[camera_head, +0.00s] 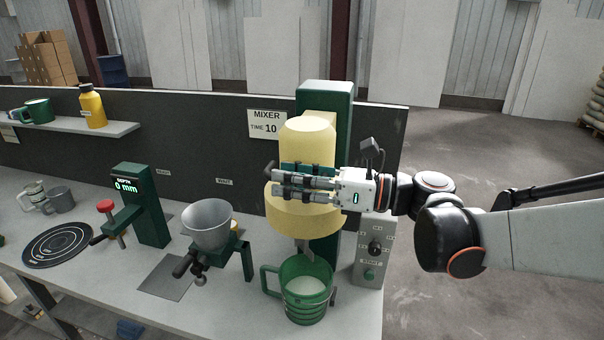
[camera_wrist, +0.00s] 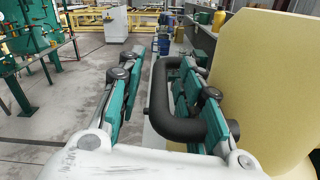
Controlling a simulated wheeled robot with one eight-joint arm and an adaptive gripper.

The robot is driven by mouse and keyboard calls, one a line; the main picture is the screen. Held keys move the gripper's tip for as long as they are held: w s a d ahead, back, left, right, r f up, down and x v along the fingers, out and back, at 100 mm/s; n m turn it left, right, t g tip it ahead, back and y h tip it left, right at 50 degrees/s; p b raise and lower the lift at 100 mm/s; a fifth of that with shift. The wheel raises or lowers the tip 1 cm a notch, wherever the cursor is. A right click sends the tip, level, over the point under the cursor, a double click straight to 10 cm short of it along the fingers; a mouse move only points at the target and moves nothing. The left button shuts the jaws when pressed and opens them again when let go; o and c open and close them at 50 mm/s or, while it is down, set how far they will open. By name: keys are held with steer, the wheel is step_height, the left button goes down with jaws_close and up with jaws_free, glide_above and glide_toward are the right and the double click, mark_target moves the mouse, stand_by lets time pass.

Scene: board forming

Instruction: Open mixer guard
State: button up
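The mixer has a pale yellow rounded head (camera_head: 308,142) on a green column (camera_head: 343,137). A wider yellow band (camera_head: 300,222), which looks like the guard, surrounds its lower part. In the wrist view a black U-shaped handle (camera_wrist: 159,105) stands out from the yellow body (camera_wrist: 260,75) at right. My gripper (camera_head: 283,181) is in front of the mixer, pointing left. Its fingers are apart, one on each side of the handle's outer bar; the right finger passes through the loop. I see a gap at the left finger.
A grey funnel (camera_head: 207,222) on a stand and a depth press (camera_head: 146,207) are to the left.

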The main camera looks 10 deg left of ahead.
steer(key=shift+d, duration=0.15)
steer(key=d, duration=1.1)
steer(key=shift+s+d, duration=0.35)
steer(key=shift+s, duration=0.1)
steer(key=s+d+f+n+t+h+b, duration=0.1)
steer(key=s+d+f+n+h+b, duration=0.2)
steer(key=f, duration=0.5)
steer(key=s+d+f+n+t+h+b, duration=0.1)
steer(key=s+f+n+h+b, duration=0.25)
steer(key=f+n+h, duration=0.35)
steer(key=s+d+f+n+t+h+b, duration=0.1)
steer(key=s+d+f+n+h+b, duration=0.1)
steer(key=d, duration=0.5)
steer(key=s+d+f+n+t+h+b, duration=0.2)
steer(key=s+d+f+n+h, duration=0.3)
steer(key=d+f+n, duration=0.3)
steer(key=shift+d+f+n+t+h+b, duration=0.15)
steer(key=shift+f+n+t+h+b, duration=0.15)
steer(key=shift+f+n+h+b, duration=0.35)
